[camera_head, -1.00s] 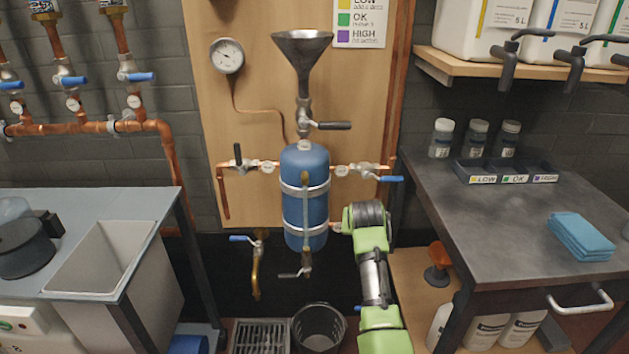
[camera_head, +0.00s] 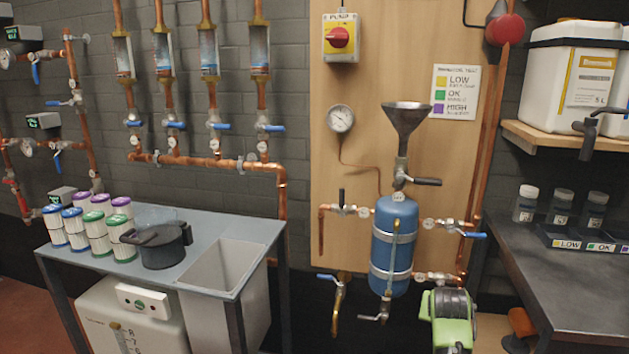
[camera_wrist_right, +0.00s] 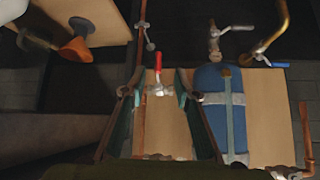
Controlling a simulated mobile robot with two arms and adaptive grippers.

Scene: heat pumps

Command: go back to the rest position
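My right gripper (camera_wrist_right: 155,92) shows in the right wrist view, with its two fingers spread apart and nothing between them. Behind the gap are a small red-handled valve (camera_wrist_right: 158,68) and a wooden panel. The strapped blue tank (camera_wrist_right: 218,110) is just right of the fingers in that view; contact cannot be told. In the head view a green and black part of my right arm (camera_head: 450,318) is at the bottom, right of the blue tank (camera_head: 394,245); the right gripper itself is hidden there. My left gripper is in neither current view.
A grey bench (camera_head: 210,225) at left holds a dark pot (camera_head: 163,247), several filter cartridges (camera_head: 97,232) and a sink. A funnel (camera_head: 407,125), gauge and valves surround the tank. A dark worktop (camera_head: 560,285) and a shelf (camera_head: 570,148) stand at right.

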